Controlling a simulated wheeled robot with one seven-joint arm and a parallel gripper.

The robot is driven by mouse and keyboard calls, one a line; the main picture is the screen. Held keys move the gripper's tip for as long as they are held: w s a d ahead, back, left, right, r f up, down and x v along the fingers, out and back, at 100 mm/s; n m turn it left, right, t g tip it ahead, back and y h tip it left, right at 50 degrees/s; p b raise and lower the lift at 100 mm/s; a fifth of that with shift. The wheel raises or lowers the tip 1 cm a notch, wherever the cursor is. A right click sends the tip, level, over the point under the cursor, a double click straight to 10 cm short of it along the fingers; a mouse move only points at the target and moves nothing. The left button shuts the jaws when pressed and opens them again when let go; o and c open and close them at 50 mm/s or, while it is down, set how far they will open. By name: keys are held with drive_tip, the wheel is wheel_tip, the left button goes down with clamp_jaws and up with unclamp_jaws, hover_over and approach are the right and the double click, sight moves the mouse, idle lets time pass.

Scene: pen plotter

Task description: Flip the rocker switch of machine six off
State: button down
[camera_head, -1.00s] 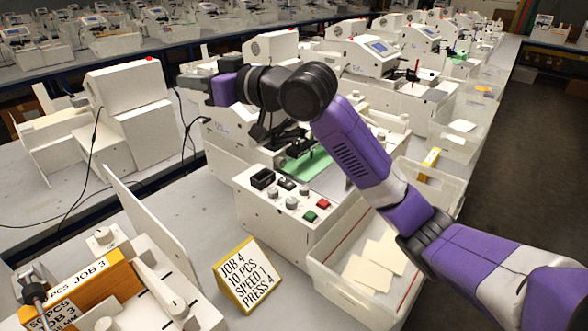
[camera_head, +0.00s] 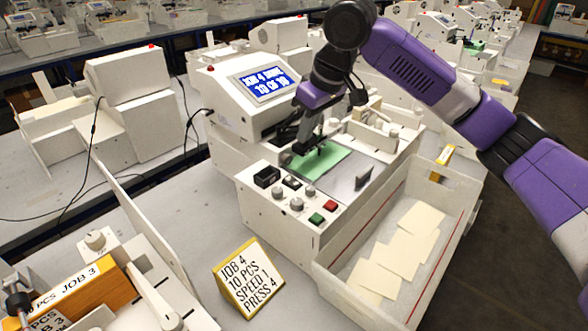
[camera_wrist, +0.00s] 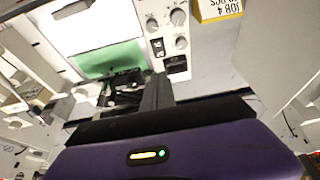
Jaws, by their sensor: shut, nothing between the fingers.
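The nearest white machine (camera_head: 225,118) has a blue screen reading "JOB 4", with a second line that looks like "10 OF 10". I see no machine number on it. Its front panel holds a small black rocker switch (camera_head: 291,182), beside a black socket (camera_head: 267,177). The switch also shows in the wrist view (camera_wrist: 158,47); I cannot tell which way it is tipped. My gripper (camera_head: 297,152) is shut and empty, above the machine near its green pad (camera_head: 325,162), behind and apart from the switch. In the wrist view its dark fingers (camera_wrist: 155,88) point toward the panel.
Grey knobs (camera_head: 297,204), a green button (camera_head: 316,219) and a red button (camera_head: 330,207) sit close to the switch. A job card (camera_head: 247,280) stands in front.

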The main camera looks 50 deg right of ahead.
sight(293, 181)
drive_tip(key=shift+w+f, duration=0.1)
drive_tip(key=x, duration=0.4)
drive_tip(key=p+x, duration=0.1)
drive_tip(key=x, duration=0.4)
drive_tip(key=p+x, duration=0.1)
drive_tip(key=x, duration=0.3)
drive_tip(key=shift+s+f, duration=0.2)
drive_tip(key=shift+f, duration=0.3)
drive_tip(key=shift+w+r+p, duration=0.1)
drive_tip(key=shift+p, duration=0.2)
drive_tip(key=shift+w+a+p, duration=0.1)
drive_tip(key=shift+p, duration=0.35)
drive_tip(key=shift+g, duration=0.3)
drive_tip(key=shift+s, duration=0.2)
drive_tip(key=shift+s+p, duration=0.35)
drive_tip(key=shift+s, duration=0.3)
